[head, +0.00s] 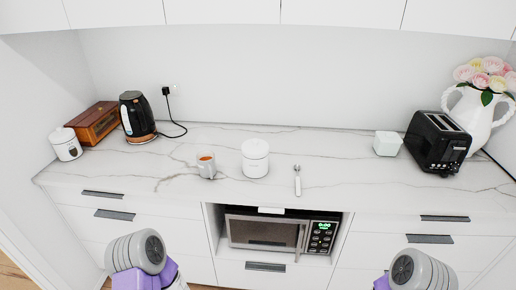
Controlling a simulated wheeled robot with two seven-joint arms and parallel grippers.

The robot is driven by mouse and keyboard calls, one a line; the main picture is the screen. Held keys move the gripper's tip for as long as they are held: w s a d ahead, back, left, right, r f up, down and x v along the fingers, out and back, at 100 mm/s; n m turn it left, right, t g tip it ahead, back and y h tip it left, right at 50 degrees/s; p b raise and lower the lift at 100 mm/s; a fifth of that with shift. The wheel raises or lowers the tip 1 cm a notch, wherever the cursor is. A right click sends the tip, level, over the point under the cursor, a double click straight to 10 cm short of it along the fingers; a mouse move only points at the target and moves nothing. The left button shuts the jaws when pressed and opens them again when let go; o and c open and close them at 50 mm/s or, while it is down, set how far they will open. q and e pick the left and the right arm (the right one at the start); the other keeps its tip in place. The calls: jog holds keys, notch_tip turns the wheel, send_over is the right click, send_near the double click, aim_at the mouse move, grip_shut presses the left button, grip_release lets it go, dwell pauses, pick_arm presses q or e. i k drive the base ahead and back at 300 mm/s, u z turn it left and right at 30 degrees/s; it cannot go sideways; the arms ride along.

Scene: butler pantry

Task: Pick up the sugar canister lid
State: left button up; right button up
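A white round canister (255,164) stands upright in the middle of the counter. Its white lid (255,147) sits on top of it. A second white canister (67,150) with a dark mark on its front stands at the far left, also with a lid (62,135) on. No readable label tells which one holds sugar. Only grey and purple parts of my two arms show at the bottom edge, well below the counter. No gripper fingers are in view, and nothing is seen held.
A mug (206,167) with brownish contents stands left of the middle canister; a metal utensil (297,181) lies to its right. A black kettle (136,117), wooden box (95,124), pale green container (387,144), black toaster (437,142) and flower vase (483,112) stand farther out. A microwave (265,231) sits below.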

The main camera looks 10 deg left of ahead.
aim_at(255, 148)
jog(key=u, duration=0.35)
jog(key=k, duration=0.4)
jog(key=u, duration=1.2)
jog(key=i, duration=1.2)
jog(key=z, duration=0.7)
